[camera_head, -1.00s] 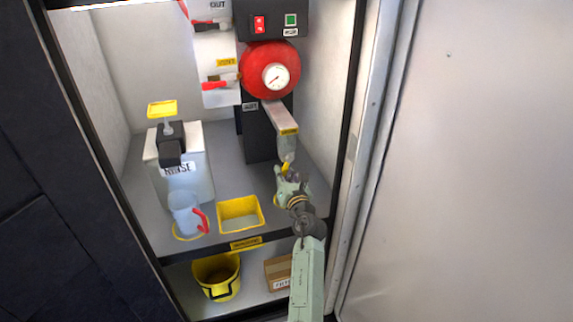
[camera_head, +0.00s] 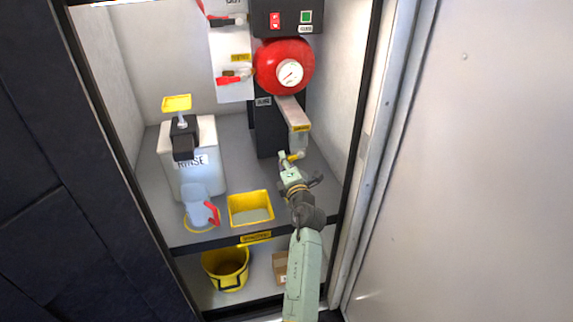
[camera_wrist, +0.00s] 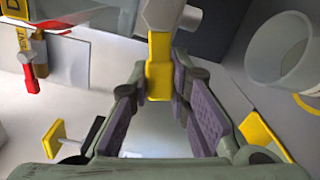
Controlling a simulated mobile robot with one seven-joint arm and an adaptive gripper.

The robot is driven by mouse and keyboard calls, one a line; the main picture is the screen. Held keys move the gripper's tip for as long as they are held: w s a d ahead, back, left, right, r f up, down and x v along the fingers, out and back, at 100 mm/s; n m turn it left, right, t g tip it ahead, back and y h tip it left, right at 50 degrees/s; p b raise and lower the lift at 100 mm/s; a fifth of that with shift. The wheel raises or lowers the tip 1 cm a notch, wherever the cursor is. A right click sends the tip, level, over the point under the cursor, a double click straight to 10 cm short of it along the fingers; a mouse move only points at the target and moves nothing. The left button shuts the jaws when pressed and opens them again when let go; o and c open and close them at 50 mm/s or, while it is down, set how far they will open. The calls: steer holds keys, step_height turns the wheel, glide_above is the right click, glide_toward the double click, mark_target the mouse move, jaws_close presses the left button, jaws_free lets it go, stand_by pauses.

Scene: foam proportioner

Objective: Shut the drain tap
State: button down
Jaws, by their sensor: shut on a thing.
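The drain tap (camera_head: 284,158) is a small grey fitting with a yellow lever (camera_head: 294,156), below the light grey block on the dark column. In the wrist view the yellow lever (camera_wrist: 159,82) hangs from a grey round body (camera_wrist: 168,16). My gripper (camera_head: 290,168) is at the tap, reaching up from the front. In the wrist view my gripper (camera_wrist: 163,84) has its purple pads on both sides of the lever's lower end, shut on it. The pads hide part of the lever's edges.
A red tank with a gauge (camera_head: 289,72) sits above. A white rinse container (camera_head: 200,143), a jug with a red handle (camera_head: 197,205) and a yellow tray (camera_head: 250,208) stand left on the shelf. A yellow bucket (camera_head: 226,268) is below. The cabinet's right wall is close.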

steer(key=shift+r+m, duration=0.4)
steer(key=shift+m, duration=0.4)
steer(key=shift+r+m, duration=0.4)
steer(key=shift+m, duration=0.4)
steer(key=c, duration=1.5)
jaws_free()
steer(key=v, duration=1.2)
